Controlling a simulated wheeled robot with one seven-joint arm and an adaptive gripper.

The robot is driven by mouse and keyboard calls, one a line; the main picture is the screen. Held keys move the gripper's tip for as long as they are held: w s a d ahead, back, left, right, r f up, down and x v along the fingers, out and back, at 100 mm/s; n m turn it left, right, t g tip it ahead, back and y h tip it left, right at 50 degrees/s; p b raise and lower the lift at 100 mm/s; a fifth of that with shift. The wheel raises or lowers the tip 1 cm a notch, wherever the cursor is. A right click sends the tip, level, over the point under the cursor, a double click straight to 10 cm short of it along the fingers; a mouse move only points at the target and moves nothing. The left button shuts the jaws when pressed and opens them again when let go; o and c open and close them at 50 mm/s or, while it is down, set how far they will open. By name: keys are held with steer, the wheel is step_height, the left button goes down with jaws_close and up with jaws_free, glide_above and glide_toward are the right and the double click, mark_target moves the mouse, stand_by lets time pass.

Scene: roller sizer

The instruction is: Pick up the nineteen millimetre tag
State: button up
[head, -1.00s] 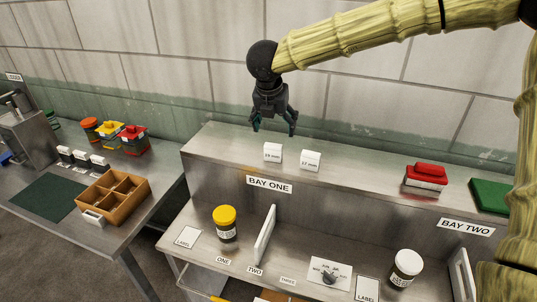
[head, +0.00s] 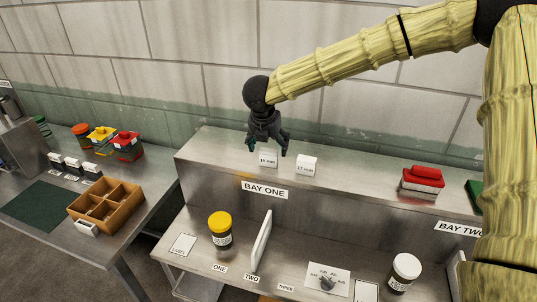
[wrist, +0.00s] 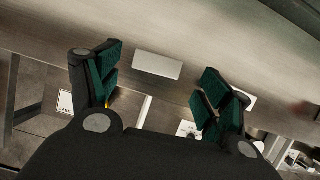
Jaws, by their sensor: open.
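The nineteen millimetre tag (head: 268,161) is a small white block marked "19 mm" on the steel shelf above the BAY ONE sign. A similar white tag marked "17 mm" (head: 306,166) stands just to its right. My gripper (head: 267,149) is open, pointing down at the 19 mm tag, with its fingertips near the tag's top. In the wrist view, the white top of the tag (wrist: 157,66) shows between the green-padded fingers (wrist: 160,82), apart from both. Part of the 17 mm tag (wrist: 246,99) shows behind the right finger.
A red item on a white stack (head: 422,180) sits farther right on the shelf (head: 355,178). The wall is close behind. Below are a yellow-lidded jar (head: 220,228), a white-lidded jar (head: 404,270) and a divider (head: 262,240). A wooden tray (head: 107,205) is on the left table.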

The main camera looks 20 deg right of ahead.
mark_target(269, 150)
steer(key=shift+p+x, duration=1.05)
steer(key=shift+x, duration=1.25)
steer(key=shift+w+a, duration=0.1)
steer(key=c, duration=0.9)
